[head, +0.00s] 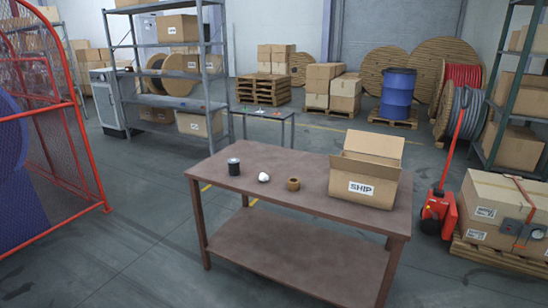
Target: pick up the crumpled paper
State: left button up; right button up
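The crumpled paper (264,177) is a small white ball. It lies on the brown table (270,210), in the left half of the top, apart from the things beside it. Neither of my grippers shows in the head view.
An open cardboard box marked SHIP (366,170) stands on the table's right end. A red pallet jack (440,210) and a loaded pallet (505,215) are to the right. A red mesh guard (60,140) is at left. The floor left of the table is clear.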

aim_at(263, 177)
jog(key=i, duration=0.85)
jog(key=i+j+z, duration=0.15)
jog(key=i, duration=0.65)
